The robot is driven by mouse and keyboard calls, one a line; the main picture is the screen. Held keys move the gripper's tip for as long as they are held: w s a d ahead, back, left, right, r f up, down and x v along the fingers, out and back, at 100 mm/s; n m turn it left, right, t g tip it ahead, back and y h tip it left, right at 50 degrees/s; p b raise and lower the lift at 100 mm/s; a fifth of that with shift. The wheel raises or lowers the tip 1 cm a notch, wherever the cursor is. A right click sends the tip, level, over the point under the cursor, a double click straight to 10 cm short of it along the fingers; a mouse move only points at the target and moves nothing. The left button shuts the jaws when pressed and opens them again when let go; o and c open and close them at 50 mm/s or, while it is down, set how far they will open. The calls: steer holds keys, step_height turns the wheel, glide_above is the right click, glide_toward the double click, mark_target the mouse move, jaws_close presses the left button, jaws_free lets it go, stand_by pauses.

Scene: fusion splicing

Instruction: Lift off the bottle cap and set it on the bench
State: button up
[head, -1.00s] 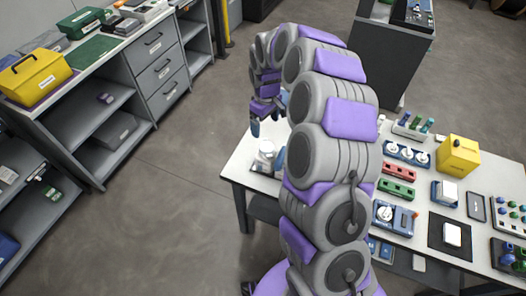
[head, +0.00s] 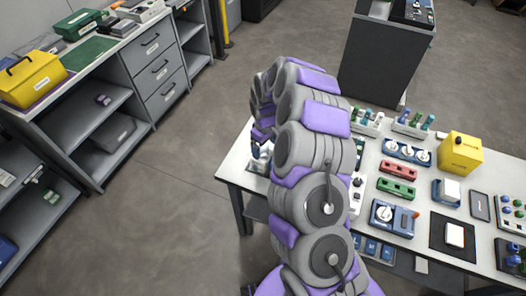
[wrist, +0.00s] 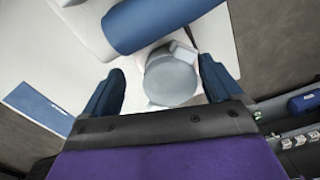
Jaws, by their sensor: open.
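The bottle cap (wrist: 171,80) shows in the wrist view as a pale grey round top with a small light tab at its upper right. My gripper (wrist: 162,70) is open, with one blue finger on each side of the cap. The right finger is close to the cap; a wider gap shows on the left. I cannot tell whether either finger touches it. In the head view my gripper (head: 257,142) is low over the bench's left end, and my arm mostly hides the bottle.
The white bench (head: 234,167) carries a yellow box (head: 460,153), a red block (head: 398,170), a green block (head: 396,188) and several devices to the right. In the wrist view a blue cylinder (wrist: 160,20) lies beyond the cap. Bare bench shows left of the cap.

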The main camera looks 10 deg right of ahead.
steer(key=shift+f, duration=0.55)
steer(key=shift+a, duration=0.75)
steer(key=shift+c, duration=0.2)
steer(key=shift+a, duration=0.2)
steer(key=shift+c, duration=1.5)
steer(key=shift+d, duration=0.75)
steer(key=c, duration=0.6)
steer(key=shift+c, duration=0.5)
steer(key=shift+a+r, duration=0.1)
steer(key=shift+a, duration=0.4)
steer(key=shift+a+r, duration=0.1)
steer(key=shift+r, duration=0.15)
steer(key=r, duration=0.2)
steer(key=r+p, duration=0.1)
steer(key=r, duration=0.2)
steer(key=d+r, duration=0.1)
steer(key=r, duration=0.2)
steer(key=shift+r+p, duration=0.15)
steer(key=shift+p, duration=0.15)
steer(key=shift+a+r, duration=0.15)
steer(key=shift+r, duration=0.2)
steer(key=shift+a+r, duration=0.15)
steer(key=shift+a, duration=0.1)
